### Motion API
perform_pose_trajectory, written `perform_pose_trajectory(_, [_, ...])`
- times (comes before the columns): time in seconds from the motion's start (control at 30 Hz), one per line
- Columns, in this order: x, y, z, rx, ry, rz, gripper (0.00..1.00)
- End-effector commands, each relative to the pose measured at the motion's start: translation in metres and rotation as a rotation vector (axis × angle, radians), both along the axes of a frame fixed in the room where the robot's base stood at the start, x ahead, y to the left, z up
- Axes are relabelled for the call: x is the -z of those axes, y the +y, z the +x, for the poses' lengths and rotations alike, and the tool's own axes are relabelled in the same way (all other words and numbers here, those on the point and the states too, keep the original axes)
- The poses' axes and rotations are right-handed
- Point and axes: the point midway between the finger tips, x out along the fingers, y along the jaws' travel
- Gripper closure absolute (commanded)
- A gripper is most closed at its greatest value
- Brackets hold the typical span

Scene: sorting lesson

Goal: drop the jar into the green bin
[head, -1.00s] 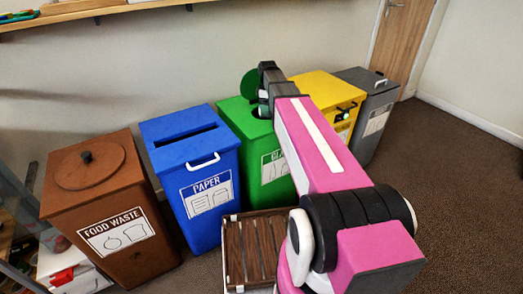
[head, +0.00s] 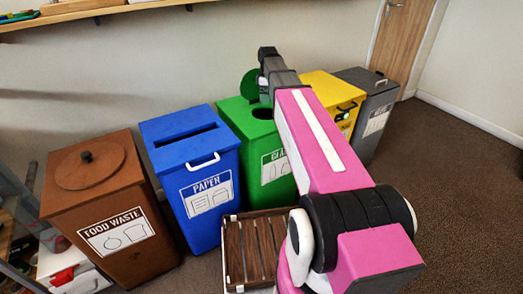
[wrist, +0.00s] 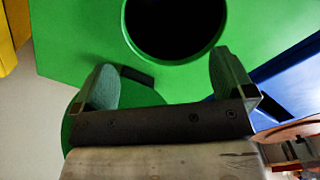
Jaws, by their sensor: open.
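The green bin (head: 236,112) stands between the blue and yellow bins, with a glass label partly hidden by my arm. Its round, dark top hole (head: 262,113) is open, and a round green lid (head: 249,84) stands up behind it. In the wrist view the green bin (wrist: 75,35) fills most of the picture, with its hole (wrist: 175,22) just beyond the fingers. My gripper (wrist: 165,80) is open and empty above the bin top, its two pads wide apart. No jar shows in either view; the inside of the hole is black.
A blue paper bin (head: 188,137) and a brown food waste bin (head: 97,187) stand left. A yellow bin (head: 330,90) and a grey bin (head: 372,83) stand right. A slatted wooden crate (head: 232,255) sits in front. A wall shelf (head: 110,10) runs above; open floor lies right.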

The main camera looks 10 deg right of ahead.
Motion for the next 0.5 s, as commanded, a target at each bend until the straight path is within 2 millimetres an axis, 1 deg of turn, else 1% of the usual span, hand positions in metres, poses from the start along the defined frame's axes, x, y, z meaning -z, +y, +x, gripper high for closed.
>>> perform_pose_trajectory(0.03, [-0.01,0.0,0.001,0.0,-0.002,0.0,0.0])
perform_pose_trajectory(0.2, [-0.033,0.0,0.001,0.0,-0.002,0.0,0.0])
perform_pose_trajectory(0.33, [-0.044,0.0,0.0,0.0,0.0,0.0,0.0])
perform_pose_trajectory(0.5, [-0.049,0.0,0.0,0.0,0.0,0.0,0.0])
